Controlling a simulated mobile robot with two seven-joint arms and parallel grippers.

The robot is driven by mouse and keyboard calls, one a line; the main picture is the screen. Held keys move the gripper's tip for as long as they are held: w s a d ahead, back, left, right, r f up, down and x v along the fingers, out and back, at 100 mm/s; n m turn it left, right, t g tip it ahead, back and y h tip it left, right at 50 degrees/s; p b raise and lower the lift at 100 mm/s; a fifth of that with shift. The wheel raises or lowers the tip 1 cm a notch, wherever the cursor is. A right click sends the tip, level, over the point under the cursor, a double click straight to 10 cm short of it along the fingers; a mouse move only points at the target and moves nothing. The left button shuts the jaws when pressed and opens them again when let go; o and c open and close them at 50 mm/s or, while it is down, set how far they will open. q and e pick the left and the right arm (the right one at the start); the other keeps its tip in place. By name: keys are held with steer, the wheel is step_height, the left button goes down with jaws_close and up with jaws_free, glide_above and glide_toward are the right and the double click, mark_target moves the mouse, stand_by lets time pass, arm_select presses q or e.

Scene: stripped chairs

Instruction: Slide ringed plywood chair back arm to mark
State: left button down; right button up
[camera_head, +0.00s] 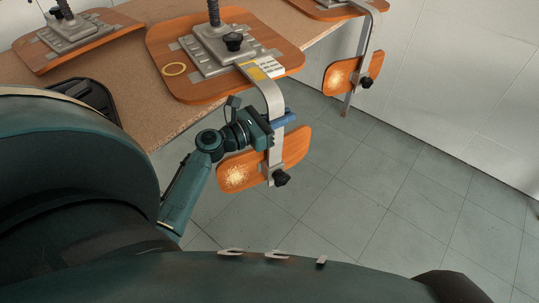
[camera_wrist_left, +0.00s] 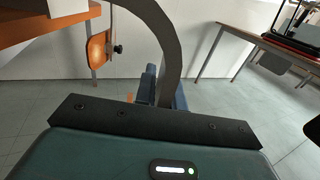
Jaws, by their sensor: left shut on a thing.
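A yellow patch and a white marked strip (camera_head: 268,66) lie by the arm. My left gripper (camera_head: 279,121) is shut on the upright part of this arm, just above the back. The arm also rises as a dark curved strip in the left wrist view (camera_wrist_left: 168,40).
A similar seat (camera_head: 92,40) is at the left, and another at the back right has its own hanging back (camera_head: 352,73). The chipboard bench (camera_head: 172,122) ends beside my left arm. Tiled floor (camera_head: 390,190) is clear to the right, below a white wall.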

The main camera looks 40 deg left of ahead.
arm_select(q)
steer(key=shift+d, duration=0.1)
stand_by(0.3)
steer(key=shift+s+d+p, duration=0.45)
steer(key=shift+d, duration=0.45)
steer(key=shift+s+d+p, duration=0.4)
steer(key=shift+d+p, duration=0.05)
steer(key=shift+d, duration=0.4)
steer(key=c, duration=1.2)
jaws_free()
steer(key=shift+o, duration=0.2)
steer(key=shift+a, duration=0.1)
steer(key=shift+v, duration=2.95)
